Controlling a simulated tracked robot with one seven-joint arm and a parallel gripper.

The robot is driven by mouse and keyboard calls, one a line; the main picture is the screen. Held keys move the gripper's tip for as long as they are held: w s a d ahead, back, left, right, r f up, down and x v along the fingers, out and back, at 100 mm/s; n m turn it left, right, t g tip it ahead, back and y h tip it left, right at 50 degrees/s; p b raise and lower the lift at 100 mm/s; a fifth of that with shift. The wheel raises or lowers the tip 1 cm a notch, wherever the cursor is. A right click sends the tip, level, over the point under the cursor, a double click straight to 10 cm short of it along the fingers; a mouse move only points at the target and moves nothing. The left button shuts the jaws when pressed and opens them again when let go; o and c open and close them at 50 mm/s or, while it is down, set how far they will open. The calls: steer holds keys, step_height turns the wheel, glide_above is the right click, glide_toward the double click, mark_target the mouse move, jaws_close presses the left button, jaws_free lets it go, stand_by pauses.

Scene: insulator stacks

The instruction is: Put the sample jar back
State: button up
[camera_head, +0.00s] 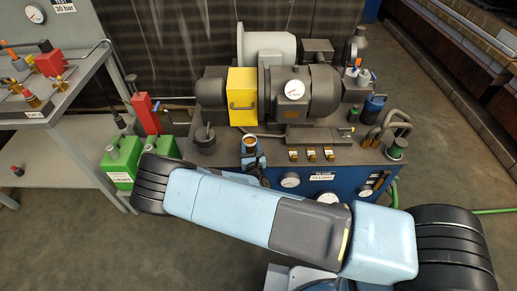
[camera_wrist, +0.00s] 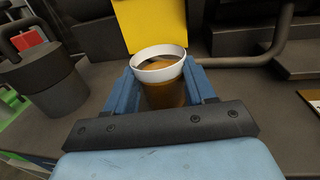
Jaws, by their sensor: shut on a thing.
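The sample jar (camera_wrist: 166,92) is a small open cup with a white rim and amber contents. In the wrist view it stands upright between the two blue fingers of my gripper (camera_wrist: 164,78), which is shut on it. In the head view the jar (camera_head: 251,142) shows at the front of the dark bench top, left of the brass fittings, with my gripper (camera_head: 251,157) around it. My arm hides part of the gripper and the bench's front. I cannot tell whether the jar's base touches the bench top.
A yellow guard (camera_head: 242,96) and a motor with a gauge (camera_head: 308,92) stand behind the jar. A dark cylindrical pot (camera_head: 205,141) is at its left. Several brass fittings (camera_head: 311,154) line the front at the right. Green cans (camera_head: 122,158) stand at the left.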

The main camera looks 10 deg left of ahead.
steer(key=shift+f, duration=0.1)
steer(key=o, duration=1.4)
